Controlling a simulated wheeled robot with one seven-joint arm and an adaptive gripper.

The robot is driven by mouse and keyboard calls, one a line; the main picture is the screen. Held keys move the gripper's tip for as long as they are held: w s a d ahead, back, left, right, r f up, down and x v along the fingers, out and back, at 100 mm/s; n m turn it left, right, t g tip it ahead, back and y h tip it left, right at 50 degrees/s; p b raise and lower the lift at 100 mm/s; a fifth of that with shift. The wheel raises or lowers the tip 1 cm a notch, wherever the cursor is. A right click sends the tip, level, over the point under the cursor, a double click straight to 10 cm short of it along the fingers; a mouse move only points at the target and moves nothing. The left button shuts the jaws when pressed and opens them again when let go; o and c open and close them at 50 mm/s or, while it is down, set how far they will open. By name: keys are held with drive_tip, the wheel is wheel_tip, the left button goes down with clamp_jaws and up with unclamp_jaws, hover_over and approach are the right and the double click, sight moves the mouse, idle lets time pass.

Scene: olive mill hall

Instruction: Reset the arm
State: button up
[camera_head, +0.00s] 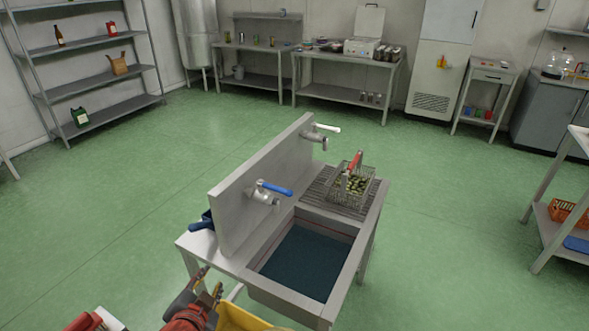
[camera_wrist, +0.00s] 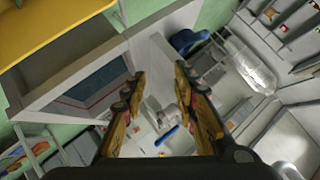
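My gripper (camera_head: 210,287) shows at the bottom of the head view, in front of the near left corner of the sink stand. In the wrist view my gripper (camera_wrist: 158,90) has its two fingers spread apart with nothing between them, so it is open and empty. The sink basin (camera_head: 262,279) holds dark water. A wire basket (camera_head: 356,188) with a red handle and green olives stands on the grooved drainboard, well away from my gripper.
A dark blue object (camera_head: 203,221) lies on the stand's left ledge. A yellow tub (camera_head: 246,318) is close to my gripper. The green floor around is clear.

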drive_tip(key=w+d+r+n+y, duration=0.2)
drive_tip(key=w+r+y, duration=0.25)
drive_tip(key=r, duration=0.45)
drive_tip(key=d+r+n+g+y+p, duration=0.1)
drive_tip(key=d+r+n, duration=0.2)
drive_tip(key=d+r, duration=0.45)
drive_tip(key=s+d+f+n+g+h, duration=0.1)
drive_tip(key=s+d+h, duration=0.1)
drive_tip(key=s+d, duration=0.4)
drive_tip(key=s+d+f+n+g+h+p, duration=0.1)
drive_tip(key=s+d, duration=0.6)
drive_tip(key=d, duration=0.7)
drive_tip(key=s+d+f+g+h, duration=0.2)
drive_tip(key=s+d, duration=0.4)
drive_tip(key=d, duration=0.4)
drive_tip(key=shift+s+d+n+g+h, duration=0.2)
drive_tip(key=shift+n+g+h, duration=0.2)
drive_tip(key=shift+g+h, duration=0.3)
